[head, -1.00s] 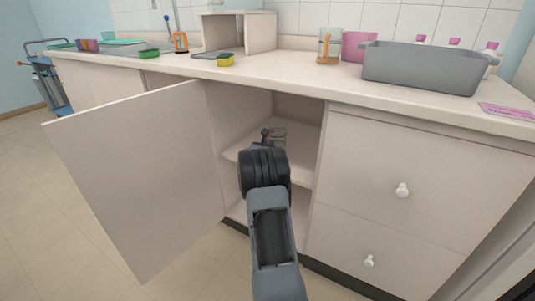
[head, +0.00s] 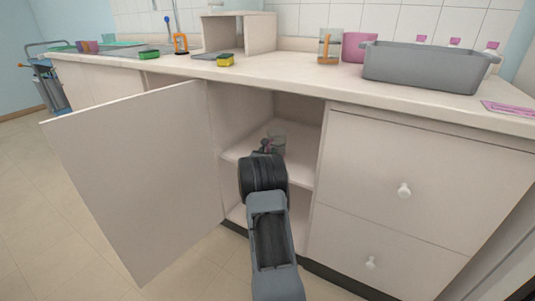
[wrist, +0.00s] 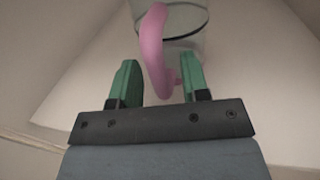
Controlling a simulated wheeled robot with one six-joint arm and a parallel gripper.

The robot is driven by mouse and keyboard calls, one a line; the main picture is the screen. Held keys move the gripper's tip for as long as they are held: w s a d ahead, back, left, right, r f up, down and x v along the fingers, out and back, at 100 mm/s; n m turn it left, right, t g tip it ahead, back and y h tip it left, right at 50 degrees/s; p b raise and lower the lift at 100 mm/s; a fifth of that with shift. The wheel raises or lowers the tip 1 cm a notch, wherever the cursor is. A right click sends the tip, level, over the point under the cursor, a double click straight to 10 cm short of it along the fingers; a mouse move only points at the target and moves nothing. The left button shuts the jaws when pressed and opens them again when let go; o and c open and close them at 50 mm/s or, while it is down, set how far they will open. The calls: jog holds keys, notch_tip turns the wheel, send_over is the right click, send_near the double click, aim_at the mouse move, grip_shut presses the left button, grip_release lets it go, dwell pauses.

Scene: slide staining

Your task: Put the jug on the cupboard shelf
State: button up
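The jug (head: 278,142) is clear glass with a pink handle. In the head view it is inside the open cupboard, on or just over the shelf (head: 239,150), partly hidden by my arm. In the wrist view the jug (wrist: 190,22) is at the top, with its pink handle (wrist: 152,45) curving down towards the gap between my fingers. My gripper (wrist: 163,82) has green fingers that stand apart, with space on both sides of the handle. In the head view my gripper (head: 264,147) is small and dark at the cupboard opening.
The cupboard door (head: 135,180) stands wide open on the left. Drawers (head: 400,185) are on the right. On the counter stand another jug with an orange handle (head: 329,46), a pink container (head: 358,48) and a grey tub (head: 420,68).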

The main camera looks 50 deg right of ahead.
jog(key=shift+r, duration=0.2)
jog(key=shift+s+a, duration=0.15)
jog(key=shift+a, duration=0.2)
jog(key=p+v, duration=0.3)
jog(key=v, duration=0.8)
jog(key=w+a+r+n+t+y, duration=0.1)
jog(key=a+r+n+t+y, duration=0.1)
jog(key=a+n+y, duration=0.7)
jog(key=w+a+r+n+t+y, duration=0.1)
jog(key=w+a+r+n+y, duration=0.15)
jog(key=a+n, duration=1.05)
jog(key=s+a+n+g+y, duration=0.3)
jog(key=s+a+n+y, duration=0.2)
jog(key=s+a+n, duration=0.75)
jog(key=s+a+n+g, duration=0.1)
jog(key=s+n+g, duration=0.4)
jog(key=s+n, duration=0.5)
jog(key=n, duration=0.4)
jog(key=shift+s+r, duration=0.2)
jog(key=shift+r, duration=0.05)
